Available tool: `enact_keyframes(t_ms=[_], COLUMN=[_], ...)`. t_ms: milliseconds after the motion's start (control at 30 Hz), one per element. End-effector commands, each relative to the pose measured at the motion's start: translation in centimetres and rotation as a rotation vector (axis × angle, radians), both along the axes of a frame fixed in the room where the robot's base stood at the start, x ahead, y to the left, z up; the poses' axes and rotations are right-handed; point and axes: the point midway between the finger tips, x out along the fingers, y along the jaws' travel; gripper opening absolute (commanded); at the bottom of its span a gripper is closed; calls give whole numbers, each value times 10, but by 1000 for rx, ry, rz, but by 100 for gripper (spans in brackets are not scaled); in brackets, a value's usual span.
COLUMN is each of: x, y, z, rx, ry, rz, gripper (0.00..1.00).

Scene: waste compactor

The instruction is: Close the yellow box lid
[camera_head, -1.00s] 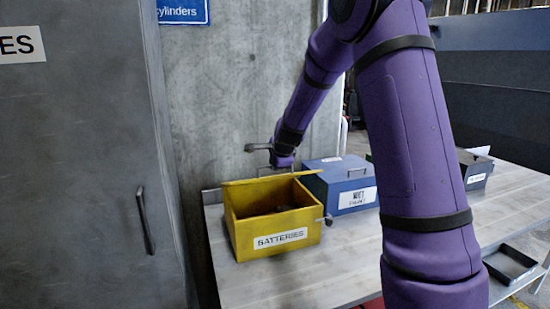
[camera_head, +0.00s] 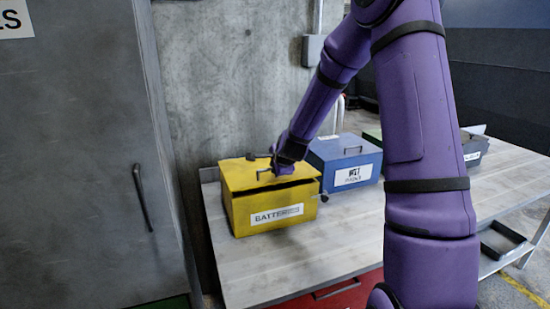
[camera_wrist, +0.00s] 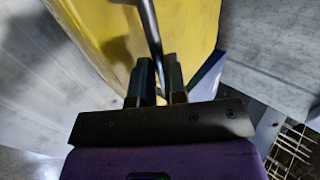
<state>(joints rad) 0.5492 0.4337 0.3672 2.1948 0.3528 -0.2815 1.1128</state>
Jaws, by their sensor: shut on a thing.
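The yellow box (camera_head: 285,212), with a "BATTERIES" label on its front, stands on the grey table. Its yellow lid (camera_head: 240,176) lies over the top, nearly flat, with a dark gap showing under its front right edge. My gripper (camera_head: 268,168) is over the lid. In the wrist view, the two dark fingers of my gripper (camera_wrist: 154,80) are shut on the dark lid handle (camera_wrist: 150,32), with the yellow lid (camera_wrist: 95,25) beyond. The inside of the box is hidden.
A blue box (camera_head: 336,158) with a white label stands just right of the yellow box. A grey box (camera_head: 474,150) and a small black tray (camera_head: 502,240) are farther right. A concrete wall is behind; the table front (camera_head: 300,268) is clear.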

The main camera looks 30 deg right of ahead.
Motion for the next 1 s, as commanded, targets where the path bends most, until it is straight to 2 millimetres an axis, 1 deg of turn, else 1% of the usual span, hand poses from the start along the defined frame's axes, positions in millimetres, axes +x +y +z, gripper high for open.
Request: enact_keyframes(t_ms=[33, 133, 400, 533, 867, 900, 933, 1000], x=[-3, -7, -13, -14, -14, -14, -14, -14], y=[1, 1, 3, 3, 1, 1, 1, 1], z=[-10, -22, -44, -48, -48, -48, -48, -48], rx=[3, 3, 6, 7, 7, 7, 7, 7], ry=[6, 6, 15, 18, 19, 18, 18, 18], rz=[0, 0, 1, 1, -2, -3, -3, -3], gripper=[0, 0, 0, 0, 0, 30, 37, 37])
